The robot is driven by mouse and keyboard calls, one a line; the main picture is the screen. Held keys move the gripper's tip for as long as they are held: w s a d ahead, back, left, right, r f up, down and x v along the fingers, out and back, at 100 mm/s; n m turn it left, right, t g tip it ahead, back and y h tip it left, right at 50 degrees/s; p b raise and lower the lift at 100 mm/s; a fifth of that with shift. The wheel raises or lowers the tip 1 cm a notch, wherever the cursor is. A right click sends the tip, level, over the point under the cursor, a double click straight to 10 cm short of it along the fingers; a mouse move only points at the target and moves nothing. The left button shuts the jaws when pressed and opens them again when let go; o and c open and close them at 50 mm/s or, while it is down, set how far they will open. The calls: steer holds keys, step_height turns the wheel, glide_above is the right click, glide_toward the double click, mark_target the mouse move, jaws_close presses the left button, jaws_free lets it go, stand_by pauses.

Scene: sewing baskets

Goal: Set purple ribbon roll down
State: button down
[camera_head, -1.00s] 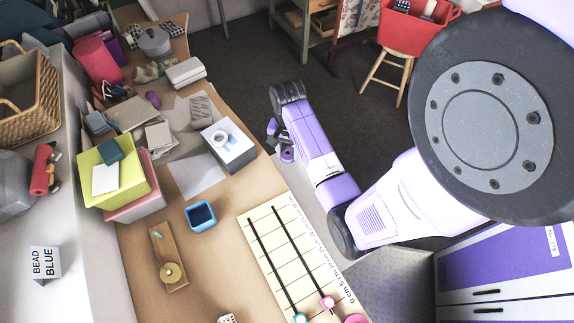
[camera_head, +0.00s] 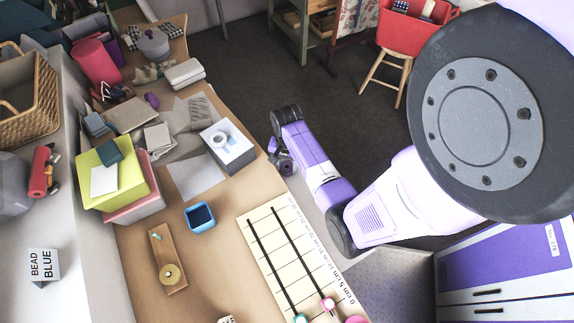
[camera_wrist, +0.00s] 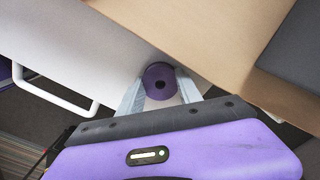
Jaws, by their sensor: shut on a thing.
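The purple ribbon roll (camera_wrist: 154,84) is a round disc with a dark centre hole, held between the two pale fingers of my gripper (camera_wrist: 160,82) in the wrist view. My gripper is shut on it. In the head view my gripper (camera_head: 283,160) and the roll (camera_head: 286,168) are small beside the right edge of the wooden worktable (camera_head: 225,200). The arm partly hides them there. In the wrist view a white surface lies behind the roll; I cannot tell whether the roll touches it.
A white box (camera_head: 238,157) with a pale roll on top stands at the table edge near my gripper. A blue bin (camera_head: 201,228) and a ruled cutting board (camera_head: 268,235) are on the table. A white bar handle (camera_wrist: 60,100) shows in the wrist view.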

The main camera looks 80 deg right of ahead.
steer(key=c, duration=1.1)
jaws_free()
steer(key=shift+f, duration=0.1)
